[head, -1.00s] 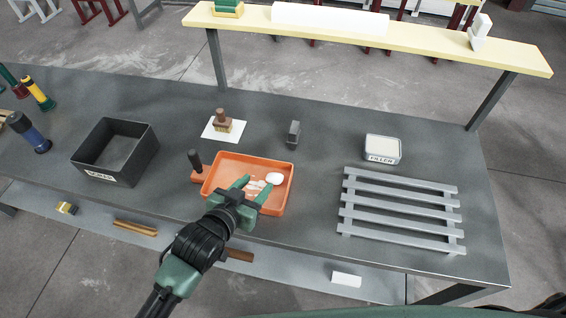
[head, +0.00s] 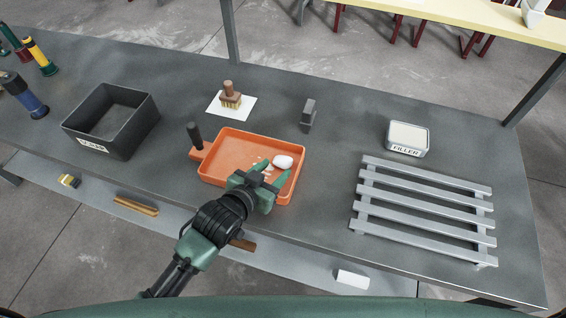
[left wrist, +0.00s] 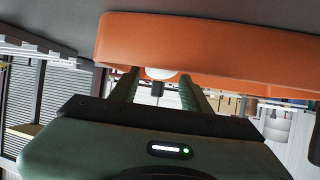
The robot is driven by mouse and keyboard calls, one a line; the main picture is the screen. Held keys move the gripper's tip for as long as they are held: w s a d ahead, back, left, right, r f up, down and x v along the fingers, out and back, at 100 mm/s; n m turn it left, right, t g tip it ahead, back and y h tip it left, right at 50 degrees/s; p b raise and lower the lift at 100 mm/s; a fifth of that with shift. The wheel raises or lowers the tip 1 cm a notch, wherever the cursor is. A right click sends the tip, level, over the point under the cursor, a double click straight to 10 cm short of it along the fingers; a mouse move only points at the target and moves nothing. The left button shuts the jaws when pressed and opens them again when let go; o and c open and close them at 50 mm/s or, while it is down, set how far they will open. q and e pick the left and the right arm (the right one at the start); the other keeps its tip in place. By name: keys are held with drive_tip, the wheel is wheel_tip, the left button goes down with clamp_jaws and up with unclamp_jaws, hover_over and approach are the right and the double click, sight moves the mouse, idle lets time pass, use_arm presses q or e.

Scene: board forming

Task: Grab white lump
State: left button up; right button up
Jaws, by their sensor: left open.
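The white lump (head: 283,161) lies in the orange tray (head: 215,180), toward its right side. Small pale scraps lie to its left. My left gripper (head: 274,172) is open over the tray's front right part, its green fingertips just in front of the lump. In the left wrist view the lump (left wrist: 161,74) shows partly, beyond and between the two fingers (left wrist: 160,90), below the orange tray (left wrist: 200,45). I cannot tell whether the fingers touch it. My right gripper is not in view.
A dark-handled tool (head: 195,138) rests at the tray's left edge. A black bin (head: 135,127), a brush (head: 230,97) on white paper, a small grey block (head: 308,115), a filler tub (head: 408,139) and a slatted grey rack (head: 425,195) stand around on the grey bench.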

sight(279, 162)
use_arm(q)
drive_tip(key=shift+w+d+f, duration=0.1)
drive_tip(key=shift+w+d, duration=0.25)
drive_tip(key=shift+w, duration=0.35)
drive_tip(key=shift+p+x, duration=0.75)
drive_tip(key=shift+x, duration=1.6)
drive_tip(key=shift+a, duration=0.1)
clamp_jaws()
